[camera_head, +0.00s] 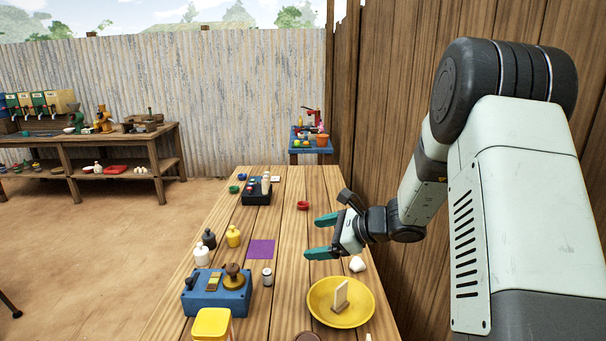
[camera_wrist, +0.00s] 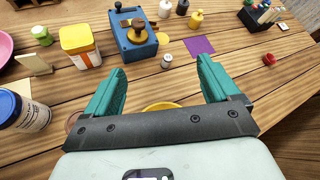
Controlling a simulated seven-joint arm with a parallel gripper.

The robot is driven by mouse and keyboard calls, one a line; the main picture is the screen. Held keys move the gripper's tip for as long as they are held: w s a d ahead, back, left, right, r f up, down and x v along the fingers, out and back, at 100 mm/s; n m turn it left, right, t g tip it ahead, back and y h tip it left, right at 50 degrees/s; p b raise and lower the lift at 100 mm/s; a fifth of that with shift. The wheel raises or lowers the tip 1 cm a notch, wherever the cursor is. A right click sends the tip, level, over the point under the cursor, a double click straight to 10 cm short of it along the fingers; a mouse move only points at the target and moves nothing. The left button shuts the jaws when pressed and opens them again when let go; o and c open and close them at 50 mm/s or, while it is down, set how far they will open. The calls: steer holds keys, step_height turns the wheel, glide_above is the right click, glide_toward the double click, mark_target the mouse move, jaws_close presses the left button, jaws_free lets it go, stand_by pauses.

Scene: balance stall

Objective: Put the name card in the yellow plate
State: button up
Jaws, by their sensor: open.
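The yellow plate (camera_head: 320,313) lies on the wooden table at the front right. A small cream card on a stand (camera_head: 341,295), which looks like the name card, is upright inside the plate. In the wrist view only a sliver of the plate's rim (camera_wrist: 162,105) shows above the gripper body, and the card in it is hidden. Another pale upright card-like piece (camera_wrist: 35,63) stands on the table at the left of the wrist view. My gripper (camera_head: 322,236) is open with nothing between its fingers, above the table and beyond the plate; its fingers also show in the wrist view (camera_wrist: 162,72).
A blue box with a brown knob (camera_head: 217,293) and a yellow-topped container (camera_head: 212,325) stand left of the plate. A small grey can (camera_head: 267,277), a purple square (camera_head: 261,249), several bottles and a white lump (camera_head: 357,264) are nearby. A wooden wall rises at the right.

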steer(key=s+a+r+n+g+h, duration=0.1)
steer(key=s+r+n+g+h, duration=0.1)
steer(key=s+r+n, duration=0.5)
steer(key=s+a+r+n+g+h, duration=0.15)
steer(key=s+r+n, duration=0.25)
steer(key=s+r, duration=0.45)
steer(key=s+d+r+n+t+h, duration=0.1)
steer(key=s+d+n+h, duration=0.2)
steer(key=s, duration=0.6)
steer(key=s+d+r+n+t+h, duration=0.2)
steer(key=s+d+n+h, duration=0.2)
steer(key=s, duration=0.6)
steer(key=shift+d+r+n, duration=0.25)
steer(key=shift+d+n, duration=0.65)
